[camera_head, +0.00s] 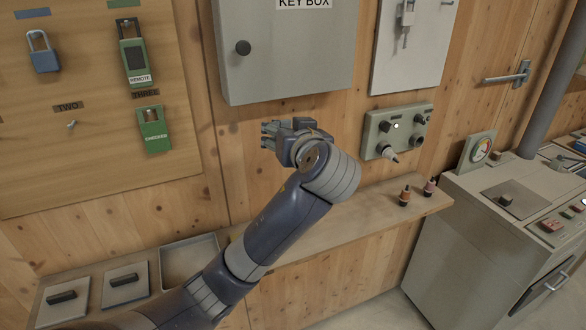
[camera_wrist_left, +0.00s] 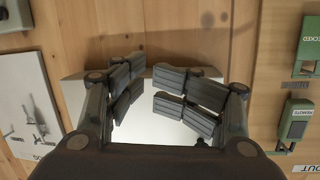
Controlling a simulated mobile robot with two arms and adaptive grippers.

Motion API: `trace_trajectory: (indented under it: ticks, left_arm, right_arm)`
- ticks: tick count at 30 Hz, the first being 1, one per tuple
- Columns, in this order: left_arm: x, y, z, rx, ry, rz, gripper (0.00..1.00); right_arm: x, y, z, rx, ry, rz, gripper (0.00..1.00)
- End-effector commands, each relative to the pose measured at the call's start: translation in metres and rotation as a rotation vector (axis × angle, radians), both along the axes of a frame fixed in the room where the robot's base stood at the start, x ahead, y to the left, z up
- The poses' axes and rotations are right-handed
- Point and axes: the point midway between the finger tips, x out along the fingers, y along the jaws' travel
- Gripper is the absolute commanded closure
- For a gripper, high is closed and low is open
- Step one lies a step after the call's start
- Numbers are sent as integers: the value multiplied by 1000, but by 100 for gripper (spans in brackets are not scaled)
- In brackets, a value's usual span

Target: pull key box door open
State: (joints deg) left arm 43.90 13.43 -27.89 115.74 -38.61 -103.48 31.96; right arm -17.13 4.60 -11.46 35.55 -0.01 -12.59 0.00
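The grey key box (camera_head: 285,55) hangs on the wooden wall at the top of the head view, its label cut by the frame edge. Its door looks shut, with a dark round knob (camera_head: 243,47) at its left side. My left gripper (camera_head: 268,135) is below the box, apart from the knob, its fingers pointing left in the head view. In the left wrist view my left gripper (camera_wrist_left: 148,92) is open and empty, with a gap between its finger pads. The box (camera_wrist_left: 155,135) shows pale behind the fingers, partly hidden by them. My right gripper is not in view.
A board (camera_head: 95,178) with padlocks and green tags is left of the box. A grey control panel (camera_head: 372,140) with knobs is at right. A grey console (camera_head: 470,255) stands at right.

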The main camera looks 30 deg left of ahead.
Motion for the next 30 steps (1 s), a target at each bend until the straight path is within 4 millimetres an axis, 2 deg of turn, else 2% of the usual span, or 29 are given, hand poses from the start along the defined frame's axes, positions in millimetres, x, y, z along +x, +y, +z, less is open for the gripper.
trace_trajectory:
  ticks: [1,9,15,21,30]
  left_arm:
    - [2,-1,-11,1,23,-11,55]
    - [9,-5,-58,11,122,-67,55]
    - [11,-7,-83,15,172,-96,55]
    - [12,-9,-91,15,190,-108,55]
    - [12,-9,-91,15,190,-108,55]
  right_arm:
    - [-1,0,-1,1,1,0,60]
    - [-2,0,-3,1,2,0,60]
    - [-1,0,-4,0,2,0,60]
    - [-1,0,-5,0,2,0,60]
    - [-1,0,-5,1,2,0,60]
